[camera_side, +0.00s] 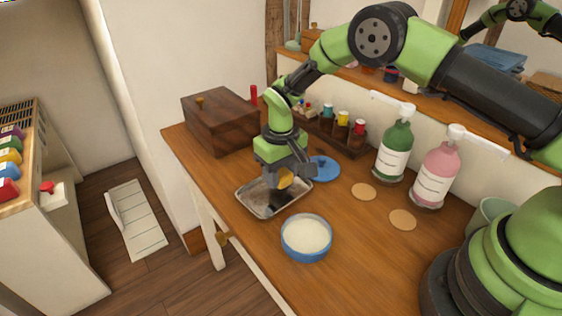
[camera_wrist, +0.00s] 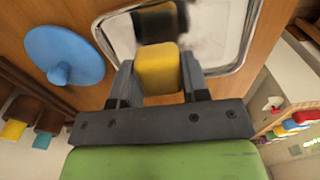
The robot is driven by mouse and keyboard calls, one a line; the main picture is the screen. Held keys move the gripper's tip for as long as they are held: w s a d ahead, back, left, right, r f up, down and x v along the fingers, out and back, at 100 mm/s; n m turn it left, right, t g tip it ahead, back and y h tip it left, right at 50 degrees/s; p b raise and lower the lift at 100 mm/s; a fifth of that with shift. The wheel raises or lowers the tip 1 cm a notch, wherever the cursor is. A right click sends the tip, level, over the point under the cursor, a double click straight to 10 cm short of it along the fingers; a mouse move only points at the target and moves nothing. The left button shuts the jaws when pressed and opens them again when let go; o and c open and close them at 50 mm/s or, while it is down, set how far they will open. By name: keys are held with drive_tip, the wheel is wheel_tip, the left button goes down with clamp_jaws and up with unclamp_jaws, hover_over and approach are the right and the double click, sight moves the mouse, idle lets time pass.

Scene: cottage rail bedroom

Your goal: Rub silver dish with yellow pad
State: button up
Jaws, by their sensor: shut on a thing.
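The silver dish (camera_side: 250,197) is a shallow rectangular metal tray on the wooden table. In the wrist view its shiny rim (camera_wrist: 243,45) and mirror-like floor (camera_wrist: 218,30) show ahead of the jaws. My gripper (camera_side: 277,185) points down over the dish. It is shut on the yellow pad (camera_side: 285,181), which sits between the two dark fingers in the wrist view (camera_wrist: 157,68). A yellow and dark reflection shows in the dish floor. I cannot tell whether the pad touches the dish.
A blue bowl with pale contents (camera_side: 306,238) stands just in front of the dish. A blue lid (camera_side: 324,168) lies behind it. A brown wooden box (camera_side: 222,122), a green bottle (camera_side: 393,150) and a pink bottle (camera_side: 436,175) stand farther back. Two round coasters (camera_side: 363,191) lie right.

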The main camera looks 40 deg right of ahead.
sight(268, 196)
drive_tip(key=shift+a+f, duration=0.65)
drive_tip(key=shift+f, duration=0.25)
drive_tip(key=shift+s+a, duration=0.15)
drive_tip(key=shift+a, duration=1)
drive_tip(key=shift+d, duration=1.8)
drive_tip(key=shift+r, duration=4.05)
